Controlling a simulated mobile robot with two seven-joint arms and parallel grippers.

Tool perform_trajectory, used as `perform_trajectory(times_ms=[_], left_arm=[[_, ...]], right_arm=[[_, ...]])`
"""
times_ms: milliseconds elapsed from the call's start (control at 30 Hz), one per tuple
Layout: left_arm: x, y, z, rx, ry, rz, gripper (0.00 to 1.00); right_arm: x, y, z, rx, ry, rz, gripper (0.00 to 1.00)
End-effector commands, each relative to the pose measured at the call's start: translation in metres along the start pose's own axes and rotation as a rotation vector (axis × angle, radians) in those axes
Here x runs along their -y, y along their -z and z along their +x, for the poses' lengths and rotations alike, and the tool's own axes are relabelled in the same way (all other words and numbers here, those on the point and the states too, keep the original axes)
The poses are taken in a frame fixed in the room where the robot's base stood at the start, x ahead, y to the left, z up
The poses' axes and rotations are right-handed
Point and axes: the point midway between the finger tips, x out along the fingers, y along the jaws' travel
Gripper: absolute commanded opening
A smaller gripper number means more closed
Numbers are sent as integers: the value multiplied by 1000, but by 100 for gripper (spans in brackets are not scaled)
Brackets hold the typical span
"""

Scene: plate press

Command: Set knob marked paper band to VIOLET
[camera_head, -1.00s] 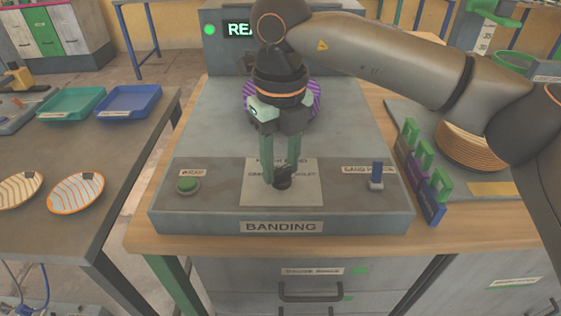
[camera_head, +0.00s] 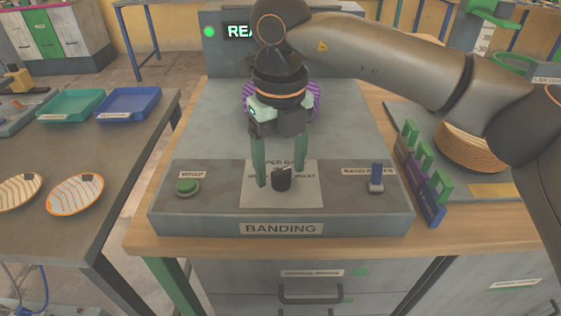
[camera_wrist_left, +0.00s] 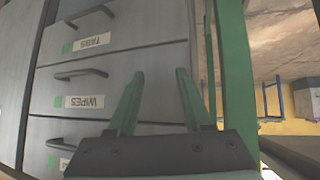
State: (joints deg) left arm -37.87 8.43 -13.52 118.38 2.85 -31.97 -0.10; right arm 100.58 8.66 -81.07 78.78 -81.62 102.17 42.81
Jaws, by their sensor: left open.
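The black knob (camera_head: 281,181) stands on a pale label plate on the front of the banding machine (camera_head: 190,225). The plate's print is partly hidden; "VIOLET" is faintly legible at its right. The knob's top seems to slant toward the upper right, but I cannot tell its exact setting. My right gripper (camera_head: 281,176) is open, pointing down, with one green finger left of the knob and the other at its upper right; neither clearly touches it. In the left wrist view my left gripper (camera_wrist_left: 158,88) is open and empty before grey drawers.
A green button (camera_head: 187,187) is left of the knob and a blue-topped lever (camera_head: 376,178) is right of it. Upright coloured pieces (camera_head: 425,175) stand at the right. The grey drawers (camera_wrist_left: 120,72) carry labels "TABS" and "WIPES".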

Motion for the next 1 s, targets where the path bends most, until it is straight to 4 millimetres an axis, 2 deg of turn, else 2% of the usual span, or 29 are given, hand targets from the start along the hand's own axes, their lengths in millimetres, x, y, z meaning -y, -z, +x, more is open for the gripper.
perform_trajectory(times_ms=[233,367,800,1000], left_arm=[[0,1,0,-2,0,1,50],[0,4,-1,-4,0,1,50],[-3,12,-8,1,-4,1,50],[-4,15,-10,0,-6,1,50]], right_arm=[[0,0,-1,-1,0,-2,72],[0,0,-12,1,2,-1,72],[0,0,-102,2,0,0,72],[0,0,-122,0,0,-1,72]])
